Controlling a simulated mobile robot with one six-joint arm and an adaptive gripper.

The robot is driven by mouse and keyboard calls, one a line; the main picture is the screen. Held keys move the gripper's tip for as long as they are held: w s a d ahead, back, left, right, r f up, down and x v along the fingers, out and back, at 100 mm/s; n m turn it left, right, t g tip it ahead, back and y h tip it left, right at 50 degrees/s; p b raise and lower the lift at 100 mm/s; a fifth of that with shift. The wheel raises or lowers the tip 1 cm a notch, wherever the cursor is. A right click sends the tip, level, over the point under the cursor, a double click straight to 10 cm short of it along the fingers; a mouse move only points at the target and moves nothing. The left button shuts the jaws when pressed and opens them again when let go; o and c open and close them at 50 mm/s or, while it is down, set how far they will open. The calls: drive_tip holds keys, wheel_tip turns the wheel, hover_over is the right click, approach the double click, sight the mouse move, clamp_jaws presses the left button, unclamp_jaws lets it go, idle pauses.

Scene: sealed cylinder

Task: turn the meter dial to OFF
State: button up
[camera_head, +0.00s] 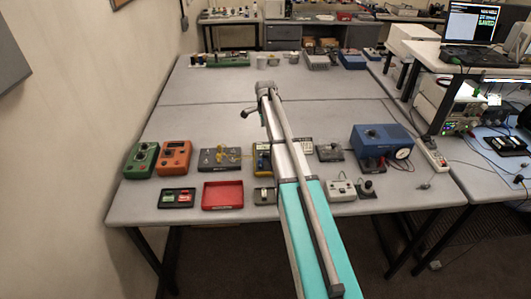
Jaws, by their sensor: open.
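A yellow meter (262,152) lies on the near table, just left of my arm. It has a dark face, and its right edge is close to or behind my arm. Its dial is too small for me to read its setting. My arm reaches out over the table. My gripper (247,113) shows as a small dark shape at the arm's far end, beyond and above the meter, apart from it. It is open, with nothing visible in it, though its fingers are hard to make out.
Left of the meter are a grey box (213,159) with yellow leads, an orange device (174,158) and a green device (142,160). A red tray (222,195) lies in front. A blue box (380,141) with a gauge stands right. The table's middle (190,118) is clear.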

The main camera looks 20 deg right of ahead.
sight(266, 153)
drive_tip(key=shift+f, duration=0.15)
wheel_tip(266, 153, down, 14)
drive_tip(key=b, duration=1.3)
drive_tip(key=shift+r+b, duration=0.25)
drive_tip(key=shift+b, duration=0.15)
clamp_jaws()
idle(0.3)
